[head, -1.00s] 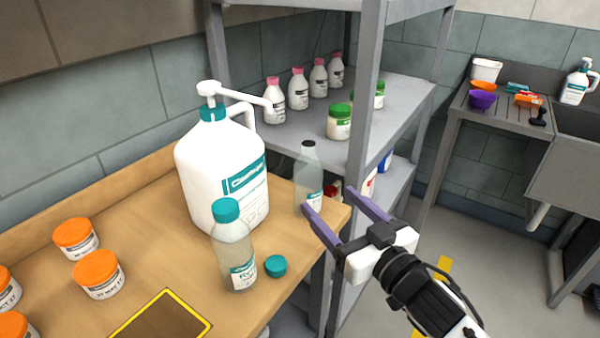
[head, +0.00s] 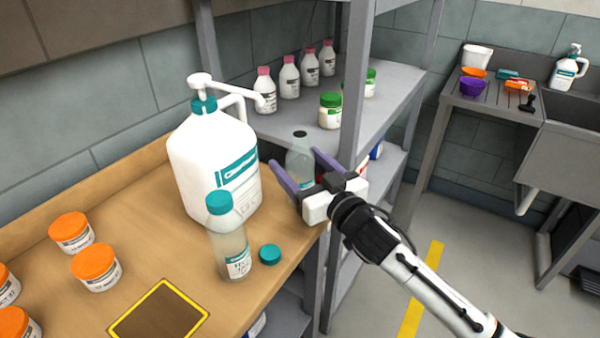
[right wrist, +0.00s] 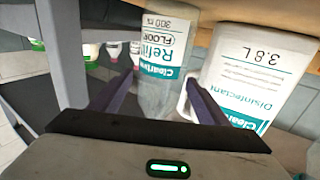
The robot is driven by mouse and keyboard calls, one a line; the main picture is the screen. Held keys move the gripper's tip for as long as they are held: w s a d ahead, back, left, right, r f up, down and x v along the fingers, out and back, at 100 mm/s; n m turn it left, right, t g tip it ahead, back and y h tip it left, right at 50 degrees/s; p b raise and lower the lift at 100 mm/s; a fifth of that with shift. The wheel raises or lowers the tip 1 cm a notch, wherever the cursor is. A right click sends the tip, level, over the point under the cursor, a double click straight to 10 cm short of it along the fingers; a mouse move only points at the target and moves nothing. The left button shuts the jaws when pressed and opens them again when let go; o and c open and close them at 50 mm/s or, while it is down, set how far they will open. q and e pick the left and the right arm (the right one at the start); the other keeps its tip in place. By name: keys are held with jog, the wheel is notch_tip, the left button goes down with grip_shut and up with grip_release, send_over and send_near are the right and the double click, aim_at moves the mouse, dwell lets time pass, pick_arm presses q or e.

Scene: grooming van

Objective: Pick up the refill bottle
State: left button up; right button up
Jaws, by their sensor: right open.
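The refill bottle (head: 299,160) is clear, uncapped and upright near the right end of the wooden counter. In the right wrist view its label reads "Refill" (right wrist: 166,50), and the picture is upside down. My right gripper (head: 292,158) is open, with one purple finger on each side of the bottle in the head view. In the right wrist view the bottle shows between the fingertips (right wrist: 160,77). I cannot tell whether either finger touches it. The gripper partly hides its lower part. My left gripper is not in view.
A large white disinfectant jug (head: 205,165) stands close left of the bottle. A teal-capped clear bottle (head: 234,250) and a loose teal cap (head: 270,254) are in front. Orange-lidded jars (head: 97,268) stand at left. A grey shelf post (head: 352,100) rises behind the gripper.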

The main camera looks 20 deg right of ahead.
jog(key=c, duration=1.1)
